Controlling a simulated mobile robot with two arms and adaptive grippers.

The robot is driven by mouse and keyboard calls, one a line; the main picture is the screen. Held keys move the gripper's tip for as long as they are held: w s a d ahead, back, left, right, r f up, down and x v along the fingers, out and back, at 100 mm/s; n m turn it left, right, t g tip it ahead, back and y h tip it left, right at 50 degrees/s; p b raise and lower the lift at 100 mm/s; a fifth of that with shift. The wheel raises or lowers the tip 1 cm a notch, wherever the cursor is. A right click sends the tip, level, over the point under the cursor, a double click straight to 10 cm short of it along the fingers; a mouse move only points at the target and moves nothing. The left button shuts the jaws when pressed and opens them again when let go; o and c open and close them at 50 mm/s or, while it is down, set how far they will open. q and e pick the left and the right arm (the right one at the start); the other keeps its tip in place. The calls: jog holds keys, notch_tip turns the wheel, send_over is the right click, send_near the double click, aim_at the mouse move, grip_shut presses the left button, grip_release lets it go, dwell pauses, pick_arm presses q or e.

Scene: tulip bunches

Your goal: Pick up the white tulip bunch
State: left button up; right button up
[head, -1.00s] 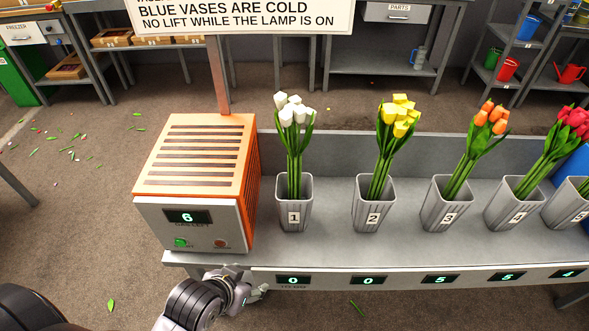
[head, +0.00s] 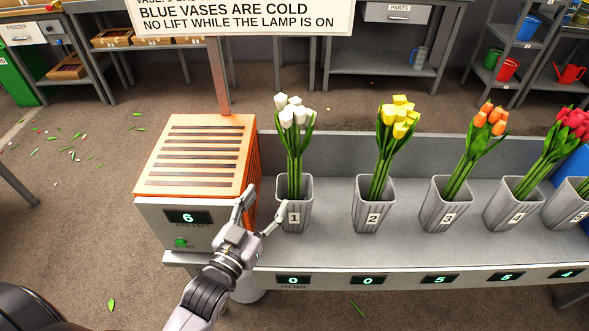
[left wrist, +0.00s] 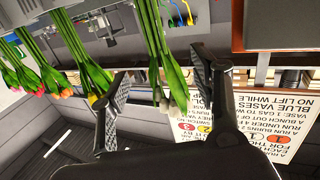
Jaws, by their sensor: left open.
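The white tulip bunch (head: 295,125) stands upright in grey vase 1 (head: 296,190), at the left end of the vase row. My left gripper (head: 265,203) is open and empty, just in front and to the left of vase 1, over the bench front edge. In the left wrist view the picture is turned over, and green stems (left wrist: 166,55) show beyond and between the two spread fingers (left wrist: 158,68). No contact with stems or vase is visible. My right gripper is not in view.
An orange-topped machine (head: 200,150) showing 6 stands close left of vase 1. Vase 2 with yellow tulips (head: 397,118) stands to the right, then orange tulips (head: 490,120) and red tulips (head: 573,122). A sign (head: 240,16) rises behind on a post (head: 222,85).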

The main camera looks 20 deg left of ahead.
aim_at(291, 167)
pick_arm(q)
jog(key=w, duration=0.6)
jog(key=w+d+p, duration=0.1)
jog(key=w, duration=0.2)
jog(key=shift+w, duration=0.1)
jog(key=w, duration=0.2)
jog(key=w+d+p, duration=0.1)
jog(key=w, duration=0.1)
jog(key=shift+w+d, duration=0.2)
jog(key=shift+w, duration=0.45)
jog(key=c, duration=0.5)
jog(key=shift+r, duration=0.1)
grip_shut()
